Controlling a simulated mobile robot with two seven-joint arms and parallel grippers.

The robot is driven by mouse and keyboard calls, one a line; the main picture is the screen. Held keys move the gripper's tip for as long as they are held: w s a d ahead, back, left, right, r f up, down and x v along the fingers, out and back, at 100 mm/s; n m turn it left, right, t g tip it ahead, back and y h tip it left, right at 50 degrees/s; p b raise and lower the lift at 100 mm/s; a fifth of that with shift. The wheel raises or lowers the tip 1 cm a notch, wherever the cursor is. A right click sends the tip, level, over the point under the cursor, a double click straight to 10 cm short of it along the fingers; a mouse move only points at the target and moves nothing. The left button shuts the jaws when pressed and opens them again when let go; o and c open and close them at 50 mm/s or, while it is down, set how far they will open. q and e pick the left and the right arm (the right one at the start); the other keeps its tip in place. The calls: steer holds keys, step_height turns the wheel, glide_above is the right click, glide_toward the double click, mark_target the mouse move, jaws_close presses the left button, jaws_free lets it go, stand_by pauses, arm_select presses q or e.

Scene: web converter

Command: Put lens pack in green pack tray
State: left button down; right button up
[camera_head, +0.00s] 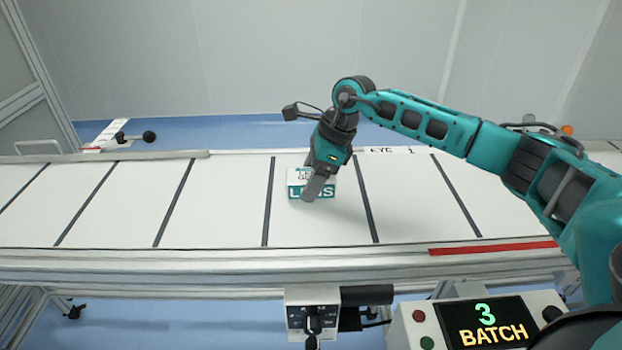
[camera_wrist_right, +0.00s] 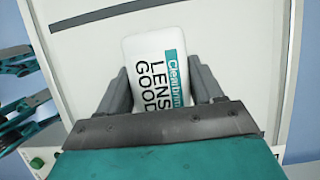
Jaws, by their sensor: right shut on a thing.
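I cannot tell whether the pack touches the belt. No green pack tray shows in either view. My left gripper does not show in the head view.
The white belt (camera_head: 210,215) with dark cross bars runs left to right, otherwise clear. A metal rail (camera_head: 200,262) edges its near side. In front stand a control box (camera_head: 312,305) and a screen reading "3 BATCH" (camera_head: 487,322). Blue floor lies beyond the belt.

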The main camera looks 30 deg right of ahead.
steer(key=shift+f, duration=0.15)
steer(key=shift+f, duration=0.1)
steer(key=o, duration=1.1)
steer(key=shift+o, duration=0.2)
